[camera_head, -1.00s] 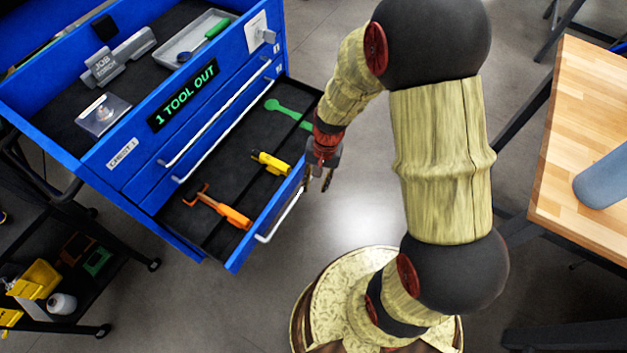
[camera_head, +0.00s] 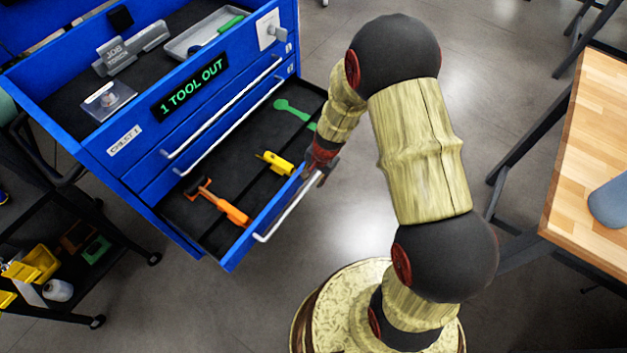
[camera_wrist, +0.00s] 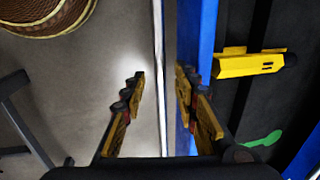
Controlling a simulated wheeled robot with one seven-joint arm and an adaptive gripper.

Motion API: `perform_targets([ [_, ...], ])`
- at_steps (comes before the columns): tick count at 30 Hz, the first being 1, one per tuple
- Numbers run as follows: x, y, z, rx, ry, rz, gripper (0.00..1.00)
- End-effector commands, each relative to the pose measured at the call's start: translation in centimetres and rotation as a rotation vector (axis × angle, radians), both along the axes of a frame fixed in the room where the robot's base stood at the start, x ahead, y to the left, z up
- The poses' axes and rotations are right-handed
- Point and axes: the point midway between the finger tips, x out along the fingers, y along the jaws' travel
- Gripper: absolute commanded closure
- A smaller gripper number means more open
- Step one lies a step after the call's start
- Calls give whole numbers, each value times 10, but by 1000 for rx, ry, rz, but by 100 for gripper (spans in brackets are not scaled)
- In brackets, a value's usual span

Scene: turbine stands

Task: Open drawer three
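The blue tool chest (camera_head: 150,140) stands at the left in the head view. Its lowest visible drawer (camera_head: 235,262) is pulled well out and shows its dark inside. A pale bar handle (camera_head: 277,222) runs along this drawer's front. My gripper (camera_head: 318,178) is at the far end of that handle. In the wrist view my gripper (camera_wrist: 160,105) is open, with one finger on each side of the pale handle (camera_wrist: 159,60). The fingers appear apart from the bar. The two drawers above are shut, with their own handles (camera_head: 222,122).
The open drawer holds an orange tool (camera_head: 222,204), a yellow tool (camera_head: 275,162) and a green tool (camera_head: 293,111). A sign on the chest (camera_head: 190,88) reads "1 TOOL OUT". A wooden table (camera_head: 590,150) stands at right, a black cart (camera_head: 60,250) at lower left.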

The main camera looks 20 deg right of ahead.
Motion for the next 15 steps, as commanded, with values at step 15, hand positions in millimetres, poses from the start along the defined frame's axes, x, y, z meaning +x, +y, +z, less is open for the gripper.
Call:
perform_targets([
  [15,1,1,-5,0,-1,1,81],
])
